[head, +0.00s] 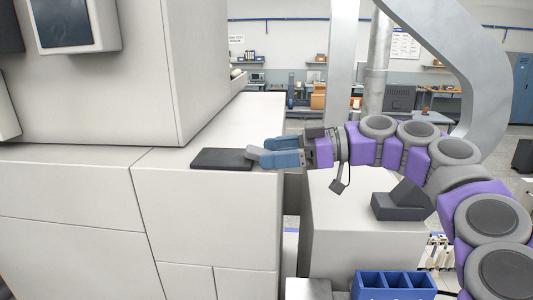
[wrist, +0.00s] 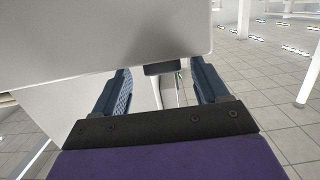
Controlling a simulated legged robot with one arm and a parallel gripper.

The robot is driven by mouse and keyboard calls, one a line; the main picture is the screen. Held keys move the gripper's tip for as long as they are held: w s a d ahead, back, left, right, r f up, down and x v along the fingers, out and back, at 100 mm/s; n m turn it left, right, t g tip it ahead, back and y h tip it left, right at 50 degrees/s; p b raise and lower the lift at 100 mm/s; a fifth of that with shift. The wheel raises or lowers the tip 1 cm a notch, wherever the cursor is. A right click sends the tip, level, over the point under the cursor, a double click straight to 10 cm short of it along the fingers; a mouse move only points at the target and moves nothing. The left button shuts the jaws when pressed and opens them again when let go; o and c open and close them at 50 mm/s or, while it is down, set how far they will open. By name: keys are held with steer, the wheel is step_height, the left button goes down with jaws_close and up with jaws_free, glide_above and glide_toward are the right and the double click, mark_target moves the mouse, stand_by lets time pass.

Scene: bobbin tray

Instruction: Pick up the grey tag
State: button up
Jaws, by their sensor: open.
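A thin dark grey slab (head: 220,159) lies flat on the front edge of the pale ledge in the head view. A smaller grey piece (head: 252,152) shows at its right end, by my fingertips; I cannot tell for sure which is the grey tag. My gripper (head: 262,157) comes in from the right, level with the ledge, its blue fingers open. In the wrist view, a dark grey piece (wrist: 165,68) shows between and beyond the spread fingers (wrist: 162,85), at the edge of a pale surface. I cannot tell whether the fingers touch anything.
The pale machine body (head: 110,90) rises behind and left of the ledge (head: 240,120). A pale block (head: 360,245) with a dark wedge-shaped item (head: 400,202) stands below my arm. A blue divided bin (head: 393,285) is at the bottom. Metal posts stand behind my arm.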

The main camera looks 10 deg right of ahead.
steer(key=shift+a, duration=0.75)
steer(key=c, duration=0.3)
steer(key=shift+a, duration=0.1)
steer(key=shift+c, duration=0.8)
steer(key=shift+d, duration=0.3)
steer(key=c, duration=0.6)
steer(key=shift+d, duration=0.15)
steer(key=shift+r, duration=0.1)
